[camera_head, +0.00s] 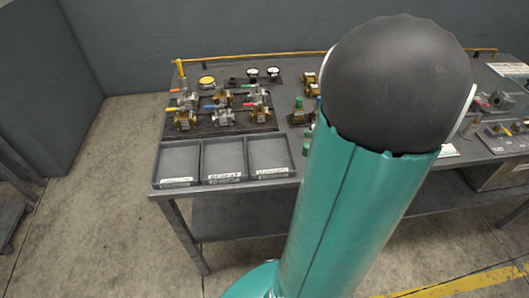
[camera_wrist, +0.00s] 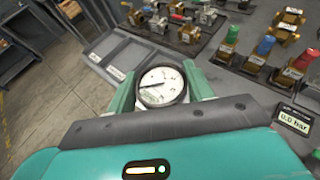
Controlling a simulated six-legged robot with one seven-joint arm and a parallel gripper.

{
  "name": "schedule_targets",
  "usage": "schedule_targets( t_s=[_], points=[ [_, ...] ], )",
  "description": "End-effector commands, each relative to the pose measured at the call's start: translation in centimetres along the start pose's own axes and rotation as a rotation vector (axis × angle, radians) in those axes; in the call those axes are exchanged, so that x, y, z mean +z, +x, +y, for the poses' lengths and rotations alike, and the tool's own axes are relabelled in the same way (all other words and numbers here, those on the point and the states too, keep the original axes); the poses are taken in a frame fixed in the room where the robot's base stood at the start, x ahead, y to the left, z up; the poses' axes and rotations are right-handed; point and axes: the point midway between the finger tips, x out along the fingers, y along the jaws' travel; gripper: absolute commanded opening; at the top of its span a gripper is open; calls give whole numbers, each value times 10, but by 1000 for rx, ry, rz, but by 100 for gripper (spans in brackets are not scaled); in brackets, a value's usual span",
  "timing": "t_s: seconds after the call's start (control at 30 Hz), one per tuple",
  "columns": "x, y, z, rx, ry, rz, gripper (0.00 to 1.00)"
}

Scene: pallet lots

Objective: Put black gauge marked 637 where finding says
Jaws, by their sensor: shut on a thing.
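My gripper (camera_wrist: 160,82) is shut on a round gauge (camera_wrist: 160,87) with a white face, thin needle and dark rim, held between its two teal fingers. Its marking is too small to read. In the head view my arm hides the gripper and this gauge. Three grey trays, left (camera_head: 176,166), middle (camera_head: 222,158) and right (camera_head: 269,153), stand empty along the bench's front left edge. Their front labels are too blurred to read surely. A small display (camera_wrist: 295,120) in the wrist view reads 0.0 bar.
Several valves (camera_head: 223,117) stand on a dark board behind the trays. A yellow gauge (camera_head: 207,81) and two black gauges (camera_head: 252,73) (camera_head: 273,72) sit at the back. Brass fittings with coloured caps (camera_wrist: 263,47) are right of the gripper. A yellow rail (camera_head: 240,57) borders the bench.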

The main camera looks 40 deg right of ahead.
Motion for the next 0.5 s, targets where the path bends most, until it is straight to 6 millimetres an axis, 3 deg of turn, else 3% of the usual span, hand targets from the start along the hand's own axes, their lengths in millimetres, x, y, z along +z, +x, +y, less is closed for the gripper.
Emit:
schedule_targets(
  t_s=[0.17, 0.5],
  points=[
    [-3, 20, 6, 7, 2, 1, 25],
    [-10, 97, 24, 8, 3, 3, 25]
  ],
)
